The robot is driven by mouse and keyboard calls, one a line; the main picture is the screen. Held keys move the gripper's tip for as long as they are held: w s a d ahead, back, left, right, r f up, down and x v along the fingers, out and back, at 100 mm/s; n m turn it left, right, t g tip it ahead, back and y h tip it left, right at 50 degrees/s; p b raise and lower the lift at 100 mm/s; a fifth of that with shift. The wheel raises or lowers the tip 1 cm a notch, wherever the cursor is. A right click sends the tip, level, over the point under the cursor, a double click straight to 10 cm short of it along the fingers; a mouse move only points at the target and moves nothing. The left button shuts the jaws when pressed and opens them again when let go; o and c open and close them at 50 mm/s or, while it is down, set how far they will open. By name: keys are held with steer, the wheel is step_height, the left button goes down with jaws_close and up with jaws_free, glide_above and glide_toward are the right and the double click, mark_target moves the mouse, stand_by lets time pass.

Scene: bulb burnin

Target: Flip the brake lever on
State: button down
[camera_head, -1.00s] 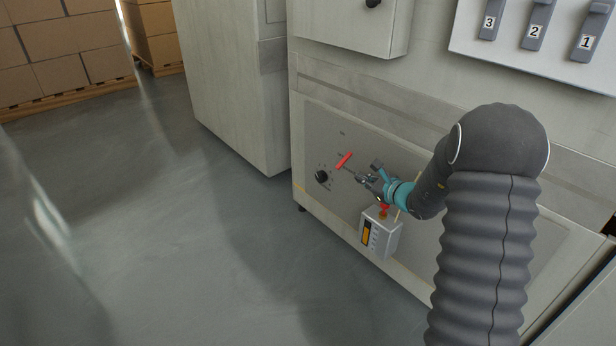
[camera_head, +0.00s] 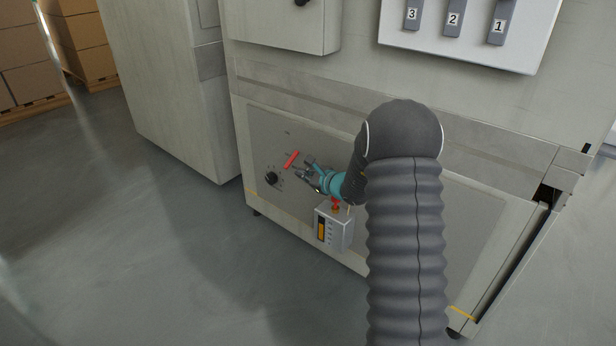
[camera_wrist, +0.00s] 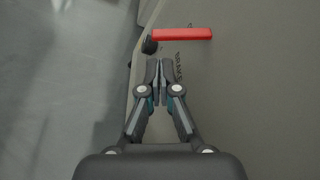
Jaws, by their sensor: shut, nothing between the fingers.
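The brake lever is a red bar (camera_head: 292,159) on the lower grey panel of the cabinet, tilted up to the right in the head view. In the wrist view the red bar (camera_wrist: 182,34) lies straight across, just beyond my fingertips. My gripper (camera_head: 301,174) is close in front of the panel, just below and right of the lever. In the wrist view my gripper (camera_wrist: 159,66) is shut and empty, its fingertips together and apart from the bar in the picture.
A black round knob (camera_head: 271,178) sits on the panel left of the lever. A grey box (camera_head: 334,228) with a yellow-and-black front and a red top part is below my gripper. Numbered switches (camera_head: 453,18) are higher up. The floor at left is clear.

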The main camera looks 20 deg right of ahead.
mark_target(291, 160)
steer(key=shift+x, duration=2.5)
